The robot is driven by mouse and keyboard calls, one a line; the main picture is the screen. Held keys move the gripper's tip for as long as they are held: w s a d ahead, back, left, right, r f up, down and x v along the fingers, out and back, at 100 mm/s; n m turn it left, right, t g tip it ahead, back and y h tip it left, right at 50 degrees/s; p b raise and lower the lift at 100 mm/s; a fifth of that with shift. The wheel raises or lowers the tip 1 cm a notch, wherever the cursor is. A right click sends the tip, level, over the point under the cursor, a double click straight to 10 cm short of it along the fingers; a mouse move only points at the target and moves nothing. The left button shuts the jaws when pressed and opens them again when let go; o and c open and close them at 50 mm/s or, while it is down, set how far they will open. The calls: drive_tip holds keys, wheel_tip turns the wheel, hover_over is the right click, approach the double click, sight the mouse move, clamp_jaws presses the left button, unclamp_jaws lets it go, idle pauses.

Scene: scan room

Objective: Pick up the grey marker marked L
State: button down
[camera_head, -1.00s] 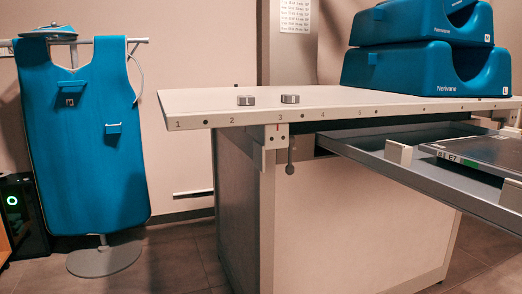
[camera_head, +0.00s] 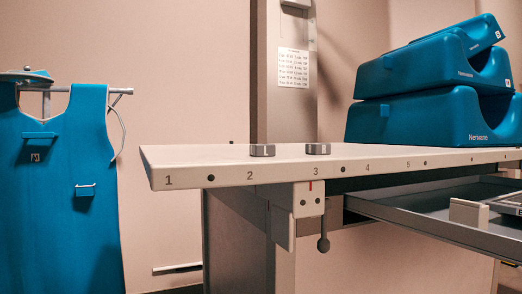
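Two small grey round markers stand on the pale tabletop (camera_head: 400,156) near its front edge. The left marker (camera_head: 262,151) is by the number 2, and the right marker (camera_head: 317,149) is by the number 3. I cannot read a letter on either marker, so I cannot tell which is the L one. They are apart from each other and nothing touches them. My gripper is not in view.
Stacked blue foam supports (camera_head: 430,118) fill the table's right side. An open grey drawer or tray (camera_head: 430,221) juts out below the top. A clamp with a knob (camera_head: 309,200) hangs at the front edge. A blue apron (camera_head: 60,190) hangs at left.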

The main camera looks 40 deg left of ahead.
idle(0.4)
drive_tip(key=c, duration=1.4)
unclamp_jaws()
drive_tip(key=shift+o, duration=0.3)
